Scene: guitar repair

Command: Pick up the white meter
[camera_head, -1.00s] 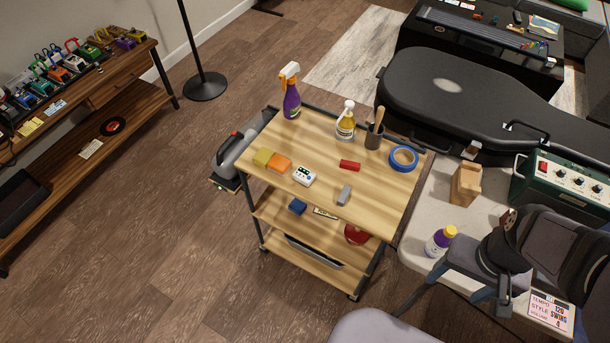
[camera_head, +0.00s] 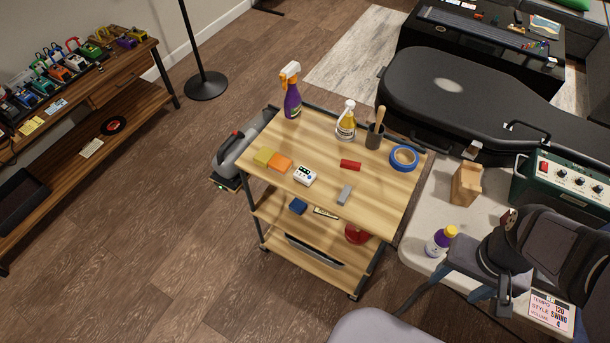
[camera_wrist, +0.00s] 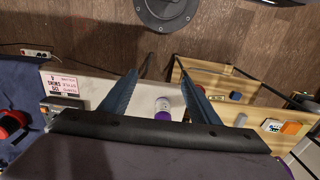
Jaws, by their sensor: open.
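The white meter (camera_head: 304,175) is a small white box with a dark display and a blue mark. It lies on the wooden cart top (camera_head: 300,205), right of an orange block and left of a grey block. It also seems to show in the wrist view as a small pale box (camera_wrist: 271,126) at the right. My gripper (camera_wrist: 164,66) is open and empty, its two blue fingers apart. In the head view my arm is at the lower right, above the pale bench and well away from the meter.
The orange block (camera_head: 280,163), red block (camera_head: 350,165) and grey block (camera_head: 344,194) lie around the meter. A purple spray bottle (camera_head: 291,95), yellow bottle (camera_head: 346,122) and blue tape roll (camera_head: 403,158) stand farther back.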

